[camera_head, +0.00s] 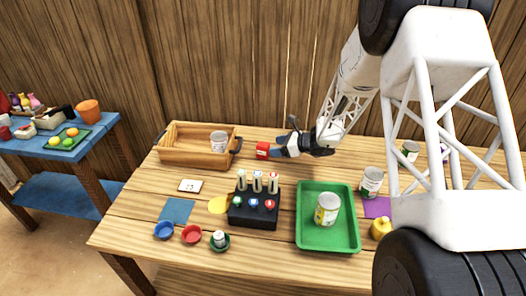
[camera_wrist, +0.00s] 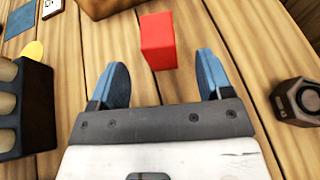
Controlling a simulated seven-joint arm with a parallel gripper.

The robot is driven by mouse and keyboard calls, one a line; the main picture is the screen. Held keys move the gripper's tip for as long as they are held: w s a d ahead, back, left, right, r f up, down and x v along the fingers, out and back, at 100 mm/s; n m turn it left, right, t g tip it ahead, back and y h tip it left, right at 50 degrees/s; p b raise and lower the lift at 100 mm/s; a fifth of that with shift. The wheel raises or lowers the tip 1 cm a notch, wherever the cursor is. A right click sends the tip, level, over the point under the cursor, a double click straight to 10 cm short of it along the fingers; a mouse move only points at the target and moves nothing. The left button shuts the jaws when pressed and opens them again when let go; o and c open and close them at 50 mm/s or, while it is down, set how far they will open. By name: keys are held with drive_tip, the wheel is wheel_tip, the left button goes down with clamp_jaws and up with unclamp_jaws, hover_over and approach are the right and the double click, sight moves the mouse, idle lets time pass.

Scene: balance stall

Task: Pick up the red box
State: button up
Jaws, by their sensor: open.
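The red box (camera_head: 262,150) stands on the wooden table, between the wooden crate and my gripper, in the head view. In the wrist view the red box (camera_wrist: 158,41) is ahead of my gripper, between the lines of the two blue fingers and mostly beyond their tips. My gripper (camera_wrist: 160,72) is open and empty, its fingers apart on either side of the gap. In the head view my gripper (camera_head: 276,147) is low over the table, just right of the box.
A wooden crate (camera_head: 163,148) with a can (camera_head: 218,141) is left of the box. A black holder (camera_head: 250,218) with several bottles stands in front. A green tray (camera_head: 351,243) holds a can (camera_head: 327,208). A dark hexagonal object (camera_wrist: 296,101) lies right of my gripper.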

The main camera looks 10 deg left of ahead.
sight(269, 146)
drive_tip(key=shift+w+a+f, duration=0.1)
drive_tip(key=shift+a+f, duration=0.15)
drive_tip(key=shift+a, duration=0.35)
drive_tip(key=shift+a, duration=0.15)
drive_tip(key=shift+x, duration=2.45)
drive_tip(key=c, duration=1)
drive_tip(key=shift+r, duration=0.15)
drive_tip(key=shift+r, duration=4.9)
